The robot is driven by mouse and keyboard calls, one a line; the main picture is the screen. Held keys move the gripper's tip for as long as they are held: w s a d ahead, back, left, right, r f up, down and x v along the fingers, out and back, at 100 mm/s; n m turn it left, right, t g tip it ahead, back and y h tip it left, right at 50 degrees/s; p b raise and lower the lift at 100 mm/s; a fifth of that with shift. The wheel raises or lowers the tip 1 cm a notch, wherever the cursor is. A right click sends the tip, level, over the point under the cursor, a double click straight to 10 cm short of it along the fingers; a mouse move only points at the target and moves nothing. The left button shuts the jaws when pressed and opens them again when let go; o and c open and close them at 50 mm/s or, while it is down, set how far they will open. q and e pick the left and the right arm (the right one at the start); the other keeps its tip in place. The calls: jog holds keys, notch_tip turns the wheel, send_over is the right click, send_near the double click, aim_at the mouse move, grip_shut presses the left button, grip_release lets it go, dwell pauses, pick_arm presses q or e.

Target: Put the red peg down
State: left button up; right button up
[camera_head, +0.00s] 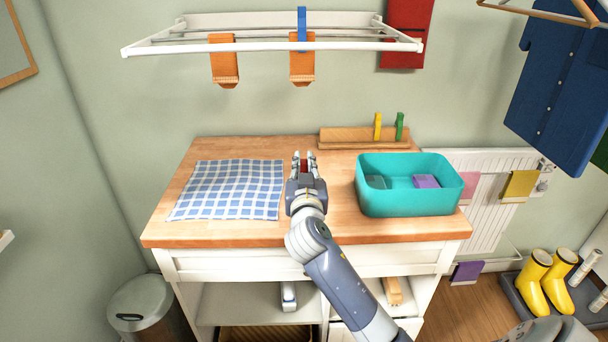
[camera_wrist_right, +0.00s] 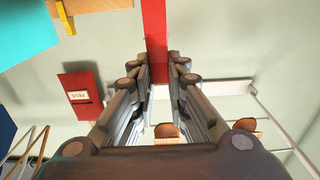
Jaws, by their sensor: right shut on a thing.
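The red peg (camera_wrist_right: 155,28) is held between the fingertips of my right gripper (camera_wrist_right: 158,65) in the wrist view. In the head view, only a little of the red peg (camera_head: 303,166) shows between the fingers of the right gripper (camera_head: 304,160). The gripper is shut on it over the wooden worktop, between the checked cloth and the teal tub. I cannot tell how far above the worktop the peg is. A wooden peg rail (camera_head: 345,143) stands at the back, with a yellow peg (camera_head: 378,126) and a green peg (camera_head: 400,126) upright on it. My left gripper is out of view.
A blue checked cloth (camera_head: 228,188) lies left on the worktop (camera_head: 335,225). A teal tub (camera_head: 405,202) with folded pieces inside stands right. Above hangs a white drying rack (camera_head: 200,45) with two orange socks and a blue peg (camera_head: 301,28). The left part of the peg rail looks free.

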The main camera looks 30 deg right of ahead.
notch_tip(320, 180, down, 3)
dwell(0.3)
jog(key=shift+f, duration=0.2)
jog(key=o, duration=0.8)
jog(key=shift+r, duration=0.1)
